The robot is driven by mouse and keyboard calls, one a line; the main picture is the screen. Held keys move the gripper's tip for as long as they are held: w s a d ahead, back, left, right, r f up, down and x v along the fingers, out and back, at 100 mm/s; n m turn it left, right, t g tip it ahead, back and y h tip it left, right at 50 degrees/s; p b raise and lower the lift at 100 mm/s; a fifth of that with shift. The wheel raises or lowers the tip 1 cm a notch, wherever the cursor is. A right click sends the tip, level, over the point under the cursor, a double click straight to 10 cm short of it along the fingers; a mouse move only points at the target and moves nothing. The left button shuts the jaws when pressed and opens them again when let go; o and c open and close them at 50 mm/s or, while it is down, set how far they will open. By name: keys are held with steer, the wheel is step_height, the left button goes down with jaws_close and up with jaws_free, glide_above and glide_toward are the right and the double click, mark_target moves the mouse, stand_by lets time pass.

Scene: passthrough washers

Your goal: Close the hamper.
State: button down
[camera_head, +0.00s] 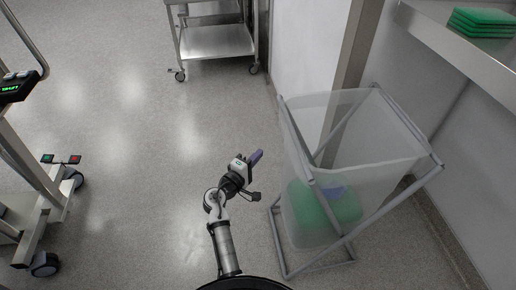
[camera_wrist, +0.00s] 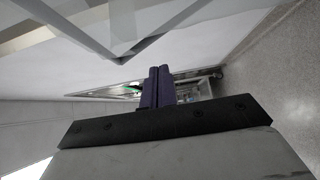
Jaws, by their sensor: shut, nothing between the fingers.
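The hamper (camera_head: 300,150) stands at the right of the head view, a translucent bag hung on a grey tube frame. Its top looks open, and green and blue contents show through the bag. My gripper (camera_head: 257,156) is left of the hamper, apart from it, with its purple fingers pointing up and right toward the bag's upper side. In the wrist view my gripper (camera_wrist: 158,72) has its two purple fingers together, with nothing between them. Part of the hamper's frame (camera_wrist: 118,50) shows at the upper left of the wrist view. I cannot make out a lid.
A metal cart (camera_head: 215,42) on wheels stands at the back. A shelf (camera_head: 450,45) with folded green cloths (camera_head: 482,22) is at the upper right. A wheeled stand (camera_head: 40,190) is at the left edge. The floor left of my arm is clear.

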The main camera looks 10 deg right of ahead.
mark_target(287, 135)
steer(key=shift+w+d+p, duration=0.45)
steer(key=shift+w+d, duration=0.5)
steer(key=shift+d, duration=0.6)
steer(key=shift+w+d+p, duration=0.5)
steer(key=shift+w+d, duration=0.5)
steer(key=shift+d, duration=0.5)
steer(key=shift+w+d+p, duration=0.45)
steer(key=shift+w+d, duration=0.5)
steer(key=shift+d, duration=0.6)
steer(key=shift+d, duration=0.1)
